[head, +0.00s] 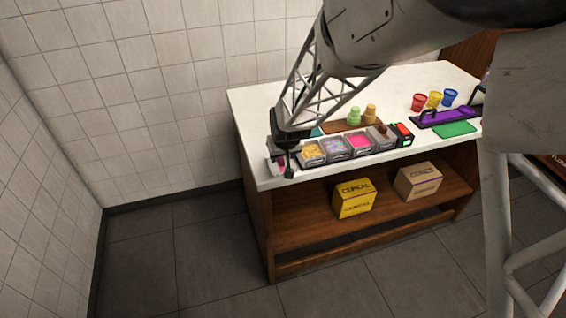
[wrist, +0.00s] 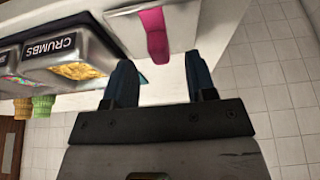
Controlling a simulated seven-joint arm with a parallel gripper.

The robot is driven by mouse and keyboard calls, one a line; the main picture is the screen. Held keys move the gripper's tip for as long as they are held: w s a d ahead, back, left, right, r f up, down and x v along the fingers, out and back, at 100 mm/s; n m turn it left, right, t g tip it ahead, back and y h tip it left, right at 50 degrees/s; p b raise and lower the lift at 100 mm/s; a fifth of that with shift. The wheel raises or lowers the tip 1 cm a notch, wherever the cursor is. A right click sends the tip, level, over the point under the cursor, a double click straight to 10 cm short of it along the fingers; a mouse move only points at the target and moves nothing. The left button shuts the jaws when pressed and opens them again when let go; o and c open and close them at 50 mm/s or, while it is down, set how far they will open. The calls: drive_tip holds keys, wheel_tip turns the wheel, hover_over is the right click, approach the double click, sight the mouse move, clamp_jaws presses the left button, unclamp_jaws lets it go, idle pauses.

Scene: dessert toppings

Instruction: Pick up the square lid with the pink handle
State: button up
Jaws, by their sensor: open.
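The square lid is pale grey-white (wrist: 180,22) with a pink handle (wrist: 155,35), at the top of the wrist view. In the head view the lid (head: 272,165) shows at the counter's near left corner, partly hidden by my gripper (head: 289,168). In the wrist view my gripper (wrist: 161,68) is open, with one dark finger to each side of the handle's near end in the picture. Nothing is held. I cannot tell whether the handle lies between the fingers in depth.
A container labelled CRUMBS (wrist: 75,60) sits close left of the lid in the wrist view. Several topping containers (head: 335,148) line the counter's front edge. Green and tan cones (head: 354,116) stand behind them. The white counter (head: 255,105) is bare at back left.

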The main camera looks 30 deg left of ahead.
drive_tip(key=shift+x, duration=1.05)
clamp_jaws()
drive_tip(key=shift+r, duration=0.15)
drive_tip(key=shift+r, duration=0.55)
drive_tip(key=shift+v, duration=1.2)
drive_tip(key=s+d+r, duration=0.1)
drive_tip(key=s+d, duration=0.9)
drive_tip(key=s, duration=0.1)
drive_tip(key=shift+r, duration=0.25)
drive_tip(key=shift+s, duration=0.15)
